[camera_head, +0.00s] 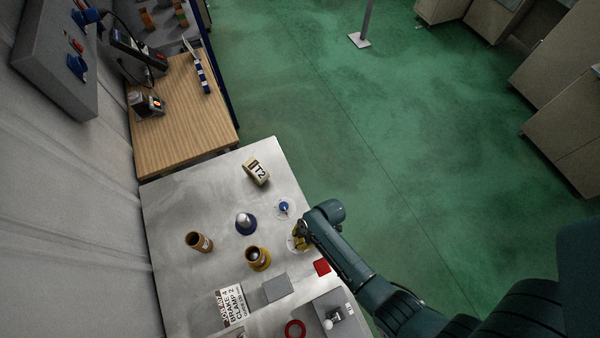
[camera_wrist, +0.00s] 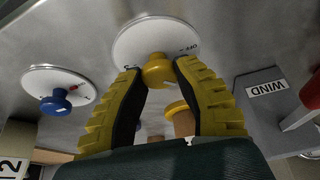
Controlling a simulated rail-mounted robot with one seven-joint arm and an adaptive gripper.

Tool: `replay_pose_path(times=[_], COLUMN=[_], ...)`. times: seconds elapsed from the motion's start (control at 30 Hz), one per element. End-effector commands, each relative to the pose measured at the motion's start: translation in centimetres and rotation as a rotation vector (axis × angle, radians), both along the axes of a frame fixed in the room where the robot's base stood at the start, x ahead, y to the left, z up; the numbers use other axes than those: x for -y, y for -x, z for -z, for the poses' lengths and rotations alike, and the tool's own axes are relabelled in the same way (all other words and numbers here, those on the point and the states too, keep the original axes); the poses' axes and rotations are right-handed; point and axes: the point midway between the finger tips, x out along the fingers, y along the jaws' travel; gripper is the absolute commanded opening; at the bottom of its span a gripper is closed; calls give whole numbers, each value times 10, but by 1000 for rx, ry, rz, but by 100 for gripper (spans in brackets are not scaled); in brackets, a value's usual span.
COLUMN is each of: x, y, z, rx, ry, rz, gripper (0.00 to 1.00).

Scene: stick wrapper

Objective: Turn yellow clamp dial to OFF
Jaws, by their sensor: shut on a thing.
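A blue dial (camera_wrist: 56,102) on its own white plate is close on the left in the wrist view. A block marked "WIND" (camera_wrist: 268,92) is on the right.

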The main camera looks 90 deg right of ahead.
Motion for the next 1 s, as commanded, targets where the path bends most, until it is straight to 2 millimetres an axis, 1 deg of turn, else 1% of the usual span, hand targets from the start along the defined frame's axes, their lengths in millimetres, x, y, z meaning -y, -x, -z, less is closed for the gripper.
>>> replay_pose_path(times=[0.03, 0.6, 0.8, 1.0], x=[-1, 0, 0, 0], y=[1, 0, 0, 0], z=[5, 5, 5, 4], rx=[-2, -3, -2, -3], ry=[-2, -3, -3, -3], rz=[-40, -574, -721, -818], gripper=[0, 0, 0, 0])
